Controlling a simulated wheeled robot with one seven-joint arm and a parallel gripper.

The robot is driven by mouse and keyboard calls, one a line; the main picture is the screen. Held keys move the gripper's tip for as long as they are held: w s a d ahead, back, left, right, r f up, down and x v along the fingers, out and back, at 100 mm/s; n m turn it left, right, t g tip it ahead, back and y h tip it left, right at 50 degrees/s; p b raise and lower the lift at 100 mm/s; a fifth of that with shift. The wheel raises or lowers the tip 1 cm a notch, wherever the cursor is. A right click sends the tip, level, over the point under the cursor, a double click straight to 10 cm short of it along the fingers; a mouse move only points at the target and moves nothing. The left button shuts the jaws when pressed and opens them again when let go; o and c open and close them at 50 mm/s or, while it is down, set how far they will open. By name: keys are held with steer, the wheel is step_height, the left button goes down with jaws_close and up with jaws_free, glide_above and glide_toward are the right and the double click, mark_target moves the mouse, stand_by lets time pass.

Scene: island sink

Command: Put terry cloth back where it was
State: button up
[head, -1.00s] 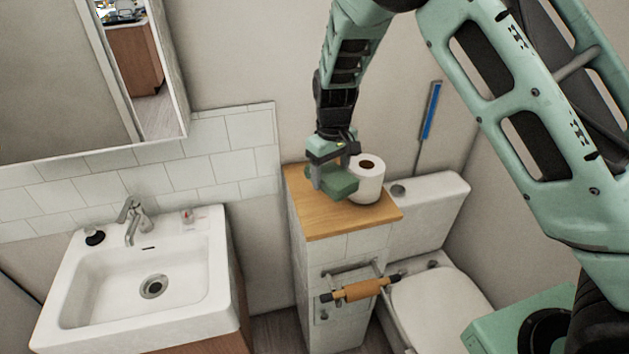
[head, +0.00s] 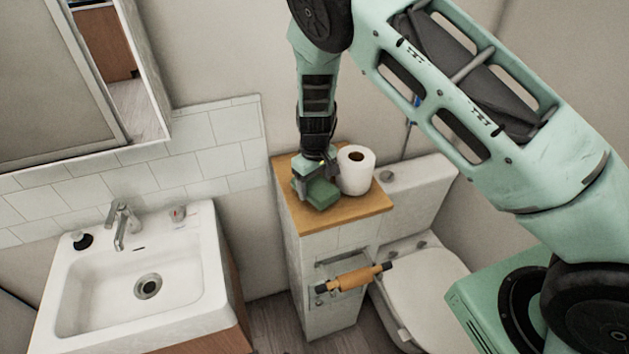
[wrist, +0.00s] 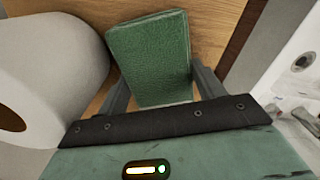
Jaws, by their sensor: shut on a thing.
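The green terry cloth (head: 320,195) is a folded block at the wooden top (head: 350,218) of the narrow tiled cabinet. My gripper (head: 308,182) is shut on it from above. In the wrist view the cloth (wrist: 150,55) sits between the two fingers of my gripper (wrist: 155,90), with wood right behind it. The cloth is at or just above the wood; I cannot tell whether it touches.
A toilet paper roll (head: 356,172) stands close to the right of the cloth. A white sink (head: 185,285) is at the left and a toilet (head: 425,285) at the right. A brown roll on a holder (head: 352,279) juts from the cabinet front.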

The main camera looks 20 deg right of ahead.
mark_target(314, 184)
steer(key=shift+f, duration=0.35)
steer(key=o, duration=0.9)
step_height(314, 184, up, 11)
steer(key=b, duration=0.3)
steer(key=s+a+r+y, duration=0.1)
steer(key=s+a+r, duration=0.45)
steer(key=s, duration=0.35)
steer(key=s+r+n, duration=0.1)
steer(key=s+r, duration=0.1)
steer(key=s, duration=0.6)
steer(key=s+r+n, duration=0.1)
steer(key=s+r, duration=0.1)
steer(key=s, duration=0.6)
steer(key=s+r+n, duration=0.1)
steer(key=s+r, duration=0.1)
steer(key=s, duration=0.6)
steer(key=shift+s+a+r+b, duration=0.2)
steer(key=shift+s+a+b, duration=0.1)
steer(key=shift+a, duration=0.1)
